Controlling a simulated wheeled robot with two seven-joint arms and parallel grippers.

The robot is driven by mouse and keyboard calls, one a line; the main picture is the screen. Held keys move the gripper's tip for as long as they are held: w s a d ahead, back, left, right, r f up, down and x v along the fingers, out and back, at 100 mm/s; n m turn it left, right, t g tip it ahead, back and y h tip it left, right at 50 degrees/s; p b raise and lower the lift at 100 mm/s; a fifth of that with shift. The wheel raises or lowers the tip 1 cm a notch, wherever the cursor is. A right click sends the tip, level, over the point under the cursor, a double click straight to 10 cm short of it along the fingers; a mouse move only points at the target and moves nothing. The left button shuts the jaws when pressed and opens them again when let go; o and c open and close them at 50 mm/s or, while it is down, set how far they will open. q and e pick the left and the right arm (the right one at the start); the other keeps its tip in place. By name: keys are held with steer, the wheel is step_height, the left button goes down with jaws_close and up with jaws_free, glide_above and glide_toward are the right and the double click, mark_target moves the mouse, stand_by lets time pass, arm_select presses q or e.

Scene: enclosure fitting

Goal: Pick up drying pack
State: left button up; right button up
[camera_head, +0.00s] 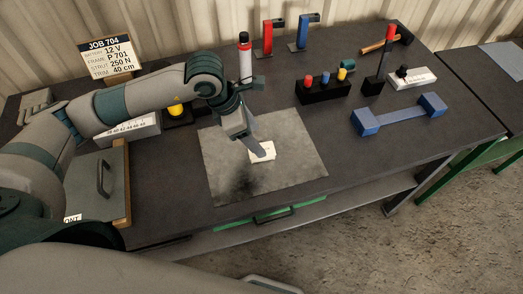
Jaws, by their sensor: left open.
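The drying pack looks to be the small white packet (266,153) lying on the grey mat (291,170) in the middle of the bench. Marks on it are too small to read. My left gripper (258,151) reaches down from the left arm, its jaws open and its fingertips at the packet's near left part. They cover some of it. I cannot tell whether the fingers touch the packet. My right gripper is not in view.
A white bottle with a black cap (245,62) stands behind my left gripper. A black block with coloured pegs (323,90) and a blue bar (400,114) are to the right. A handled panel (97,185) is at left. The mat's right part is clear.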

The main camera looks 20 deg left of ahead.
arm_select(q)
steer(key=shift+d+f+p, duration=0.1)
steer(key=shift+f+p, duration=0.25)
steer(key=shift+p, duration=0.1)
steer(key=x, duration=0.1)
steer(key=p+x, duration=0.2)
steer(key=shift+s+f, duration=0.35)
steer(key=shift+w+d+f, duration=0.1)
steer(key=shift+d+f, duration=0.1)
steer(key=shift+f, duration=0.25)
steer(key=c, duration=1.2)
steer(key=shift+o, duration=0.2)
steer(key=shift+r, duration=0.15)
